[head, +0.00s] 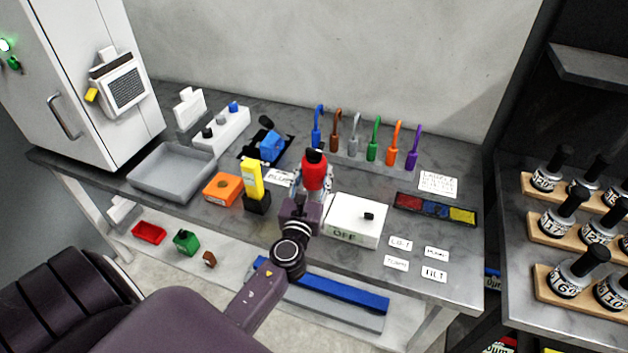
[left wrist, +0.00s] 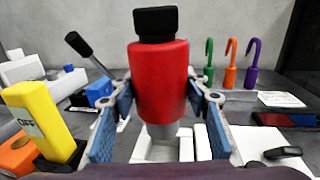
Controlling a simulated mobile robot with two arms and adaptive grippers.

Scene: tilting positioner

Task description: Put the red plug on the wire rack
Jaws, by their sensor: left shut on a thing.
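The red plug (head: 315,172) is a red cylinder with a black top; it also fills the middle of the left wrist view (left wrist: 160,85), upright, with a grey stem below. My left gripper (head: 313,188) is shut on it, its blue-padded fingers on either side. They are above the bench, in front of a row of coloured plugs with hooked wires. That row stands on a pale strip at the back, which looks like the wire rack (head: 343,155). It holds blue, brown, grey, green, orange and purple ones. My right gripper is not in view.
A yellow block on a black base (head: 254,182) and an orange box (head: 223,189) stand left of my gripper. A white box marked OFF (head: 355,219) is on the right. A blue lever device (head: 270,147) and a grey tray (head: 172,171) are further left.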

